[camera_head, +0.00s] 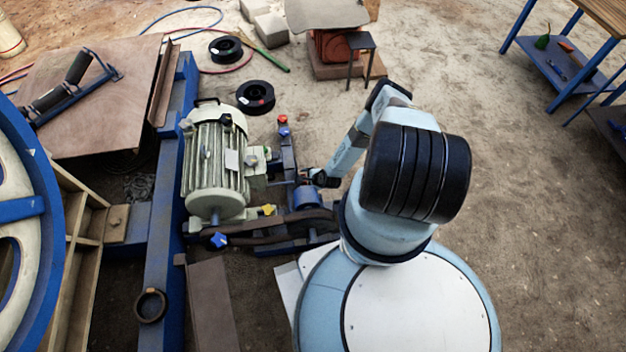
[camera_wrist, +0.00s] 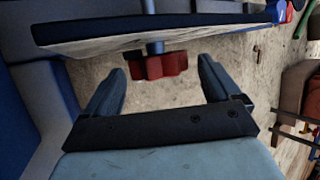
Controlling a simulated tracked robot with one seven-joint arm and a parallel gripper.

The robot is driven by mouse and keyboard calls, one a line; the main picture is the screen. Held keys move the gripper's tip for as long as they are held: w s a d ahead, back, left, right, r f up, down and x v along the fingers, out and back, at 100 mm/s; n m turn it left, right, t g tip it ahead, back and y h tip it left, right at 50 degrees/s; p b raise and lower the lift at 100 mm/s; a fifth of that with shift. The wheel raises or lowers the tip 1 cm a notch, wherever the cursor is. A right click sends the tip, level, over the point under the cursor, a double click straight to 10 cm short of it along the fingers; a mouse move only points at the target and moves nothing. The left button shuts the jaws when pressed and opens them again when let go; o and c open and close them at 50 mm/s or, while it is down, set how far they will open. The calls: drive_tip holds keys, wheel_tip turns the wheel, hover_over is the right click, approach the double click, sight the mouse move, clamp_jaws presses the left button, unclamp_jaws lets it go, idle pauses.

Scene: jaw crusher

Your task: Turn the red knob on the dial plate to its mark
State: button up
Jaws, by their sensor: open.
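In the wrist view, the red knob (camera_wrist: 158,66) is lobed and sits on a short blue-grey shaft. It stands out from a plate (camera_wrist: 105,42) seen nearly edge-on, with a dark rim and a pale face. My gripper (camera_wrist: 161,72) is open, with one finger to each side of the knob. There is a gap on both sides, and I see no contact. The knob's pointer and the mark cannot be made out. In the head view, my gripper (camera_head: 321,179) is low beside the blue frame, and its fingers are too small to read. I cannot identify this knob there.
A pale green motor (camera_head: 214,160) stands left of my gripper, with a dark belt (camera_head: 270,228) in front. A red-topped post (camera_head: 283,120) rises behind. Black coils (camera_head: 255,97) lie farther back. Open floor (camera_head: 530,190) is on the right, before a workbench (camera_head: 575,60).

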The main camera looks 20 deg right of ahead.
drive_tip(key=v, duration=1.3)
drive_tip(key=shift+w+f, duration=0.1)
